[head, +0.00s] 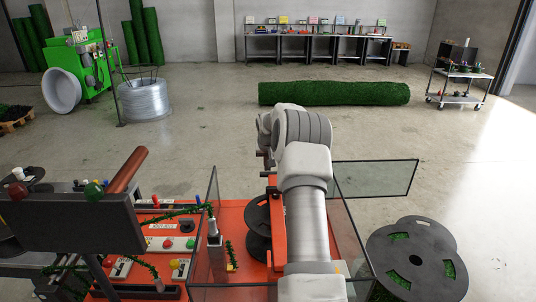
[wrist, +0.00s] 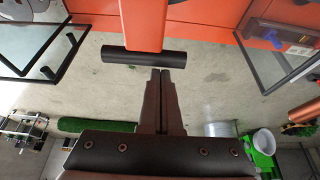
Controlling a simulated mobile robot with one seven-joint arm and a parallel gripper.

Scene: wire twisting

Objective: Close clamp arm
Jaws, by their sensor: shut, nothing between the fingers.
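The clamp arm (wrist: 143,22) shows in the wrist view as an orange bar coming down from the top, with a black cylindrical handle (wrist: 130,55) across its end. My gripper (wrist: 160,73) is shut and empty. Its fingertips are just below the right half of the handle in the picture; I cannot tell whether they touch it. In the head view my own arm hides the gripper and most of the clamp arm.
The orange machine (head: 235,215) has glass panels around the work area. One glass door (head: 375,178) stands out to the right. A black monitor (head: 75,222) is at left, and a spool with round flanges (head: 412,258) at right. Open floor lies beyond.

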